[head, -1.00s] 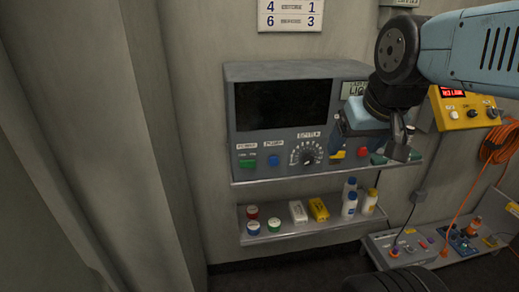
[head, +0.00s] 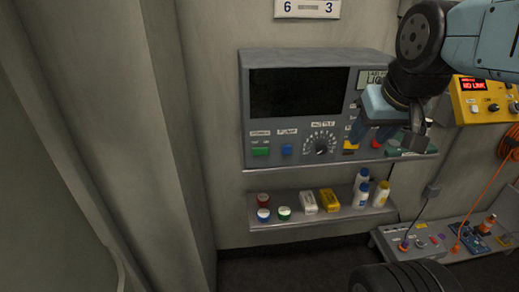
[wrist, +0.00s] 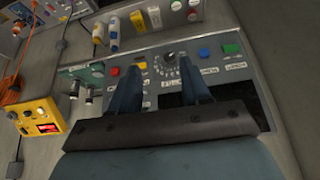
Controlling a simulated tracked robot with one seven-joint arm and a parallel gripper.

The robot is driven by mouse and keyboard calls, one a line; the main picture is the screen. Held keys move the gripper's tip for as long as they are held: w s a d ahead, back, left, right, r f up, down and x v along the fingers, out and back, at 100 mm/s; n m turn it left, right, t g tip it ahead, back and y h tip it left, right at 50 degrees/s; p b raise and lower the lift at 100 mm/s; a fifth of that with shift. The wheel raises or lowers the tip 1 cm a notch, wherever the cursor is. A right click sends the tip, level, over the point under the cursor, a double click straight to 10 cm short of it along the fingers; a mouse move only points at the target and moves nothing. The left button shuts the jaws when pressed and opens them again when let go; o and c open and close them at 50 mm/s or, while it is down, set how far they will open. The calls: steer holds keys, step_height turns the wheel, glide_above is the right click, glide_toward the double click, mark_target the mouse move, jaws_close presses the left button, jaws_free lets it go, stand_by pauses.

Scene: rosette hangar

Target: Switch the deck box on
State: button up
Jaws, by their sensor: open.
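A yellow box (head: 487,101) with a lit red display reading "NO LINK" and small controls below is on the wall at the right; it also shows at the left of the wrist view (wrist: 34,114). A grey console (head: 247,148) with a dark screen stands on the upper shelf, with a green button (head: 260,152), blue button (head: 287,149), dial (head: 320,144) and red button (wrist: 115,71). I cannot tell which is the deck box. My gripper (head: 370,135) is open and empty before the console's right part, partly hiding it. In the wrist view its fingers (wrist: 160,74) point towards the console.
A lower shelf (head: 330,221) holds several jars, bottles and small packs. A grey bench unit (head: 391,241) with connectors stands low right. An orange cable (head: 467,195) hangs near the yellow box. A green item (head: 410,153) lies right of the console.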

jaws_close()
stand_by(1.2)
